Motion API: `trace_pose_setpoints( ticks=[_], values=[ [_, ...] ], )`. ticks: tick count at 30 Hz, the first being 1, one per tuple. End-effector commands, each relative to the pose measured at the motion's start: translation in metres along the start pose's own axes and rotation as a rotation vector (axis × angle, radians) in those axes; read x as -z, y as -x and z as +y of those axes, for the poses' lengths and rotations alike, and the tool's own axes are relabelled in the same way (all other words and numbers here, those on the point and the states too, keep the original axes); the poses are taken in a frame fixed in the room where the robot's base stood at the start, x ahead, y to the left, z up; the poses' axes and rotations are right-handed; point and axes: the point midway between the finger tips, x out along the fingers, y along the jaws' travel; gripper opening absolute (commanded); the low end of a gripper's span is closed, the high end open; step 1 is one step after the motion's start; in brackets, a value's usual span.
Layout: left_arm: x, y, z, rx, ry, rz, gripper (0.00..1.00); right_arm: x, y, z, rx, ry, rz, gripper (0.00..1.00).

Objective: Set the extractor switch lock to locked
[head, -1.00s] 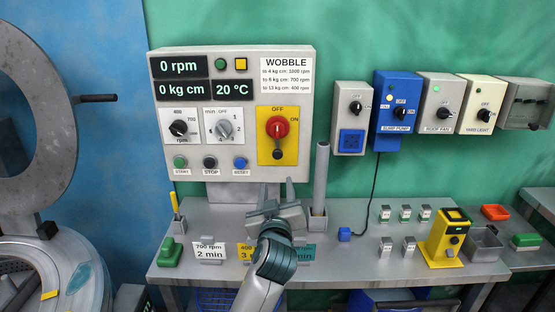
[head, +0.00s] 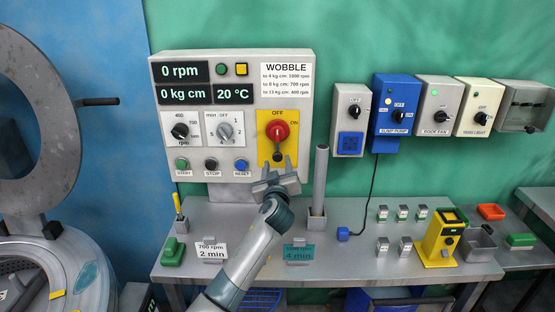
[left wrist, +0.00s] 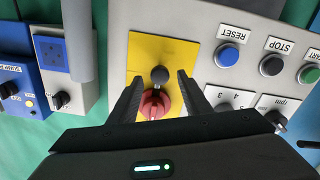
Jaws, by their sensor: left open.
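The extractor switch is a red rotary knob (head: 279,129) on a yellow plate (head: 290,150) of the grey control panel, with OFF above and ON at its right. A dark round knob (head: 277,155), perhaps the lock, sits just below it; it also shows in the left wrist view (left wrist: 160,74). My left gripper (head: 279,167) is open and empty, just below the yellow plate in the head view. In the left wrist view the dark knob and the red knob (left wrist: 154,104) appear between its open fingers (left wrist: 158,80); contact cannot be told. My right gripper is not in view.
START, STOP and RESET buttons (head: 241,164) are left of the plate. A grey upright tube (head: 319,180) stands on the bench to the right. Switch boxes (head: 396,104) line the wall. Cards and a yellow device (head: 440,240) stand on the bench.

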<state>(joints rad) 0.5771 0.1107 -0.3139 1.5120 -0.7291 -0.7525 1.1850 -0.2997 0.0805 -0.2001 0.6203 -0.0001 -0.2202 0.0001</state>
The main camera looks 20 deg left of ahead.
Motion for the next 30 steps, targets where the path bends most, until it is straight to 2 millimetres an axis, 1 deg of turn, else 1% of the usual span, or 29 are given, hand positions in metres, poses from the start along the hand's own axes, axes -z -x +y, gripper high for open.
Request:
trace_pose_setpoints(
  ticks=[3,7,19,20,21,23,24,25,30],
  values=[
    [0.001,-0.011,0.001,0.000,-0.002,0.000,0.44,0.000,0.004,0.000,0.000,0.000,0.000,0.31],
    [0.001,-0.019,0.000,0.000,-0.001,0.000,0.44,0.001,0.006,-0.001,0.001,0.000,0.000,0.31],
    [0.000,-0.022,0.000,-0.001,-0.001,0.000,0.44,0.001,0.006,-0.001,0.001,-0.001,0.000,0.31],
    [0.000,-0.022,0.000,-0.001,-0.001,0.000,0.37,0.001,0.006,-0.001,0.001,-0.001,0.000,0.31],
    [0.000,-0.022,0.000,-0.001,-0.001,0.000,0.27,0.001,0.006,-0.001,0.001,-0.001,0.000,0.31],
    [0.000,-0.022,0.000,-0.001,-0.001,0.000,0.13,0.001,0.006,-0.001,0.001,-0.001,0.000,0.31],
    [0.000,-0.022,0.000,-0.001,-0.001,0.000,0.03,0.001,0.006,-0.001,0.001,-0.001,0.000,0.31],
    [0.000,-0.022,0.000,-0.001,-0.001,0.000,0.00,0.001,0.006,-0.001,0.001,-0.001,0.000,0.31],
    [0.002,-0.022,0.001,-0.001,0.002,0.000,0.00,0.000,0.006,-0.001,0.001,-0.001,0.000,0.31]
  ],
)
